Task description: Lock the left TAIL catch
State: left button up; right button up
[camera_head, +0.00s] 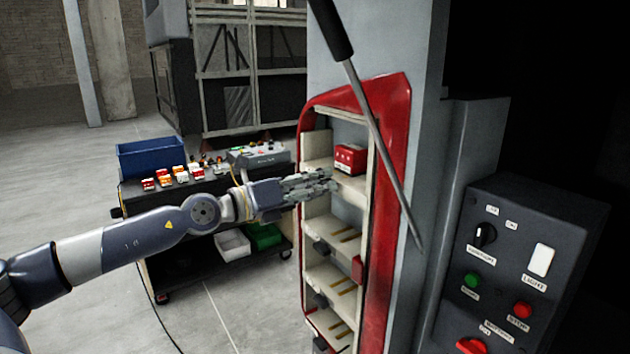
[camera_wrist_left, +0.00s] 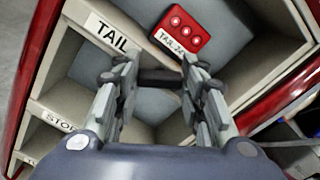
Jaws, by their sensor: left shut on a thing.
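My left gripper (camera_head: 333,183) reaches from the left to the open red-rimmed lamp housing (camera_head: 400,110), at the compartment holding a red block. In the left wrist view the gripper (camera_wrist_left: 160,78) has its fingers closed on a small dark piece (camera_wrist_left: 158,76), taken to be the left TAIL catch. The fingers hide most of it, so its locked state cannot be told. The TAIL label (camera_wrist_left: 112,34) is on the pale frame beside it. My right gripper is not in view.
Dark catches (camera_head: 320,247) and a red one (camera_head: 358,268) edge the lower compartments. A long rod with a black handle (camera_head: 332,30) slants across the housing's right side. A control box (camera_head: 520,260) stands right. A cart (camera_head: 190,200) with a blue bin (camera_head: 152,158) stands behind my arm.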

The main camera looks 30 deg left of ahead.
pick_arm(q)
jog(key=n+p, duration=0.2)
jog(key=n, duration=0.8)
jog(key=shift+a+f+n, duration=0.1)
jog(key=shift+n, duration=0.5)
jog(key=o, duration=1.1)
jog(key=shift+c, duration=0.2)
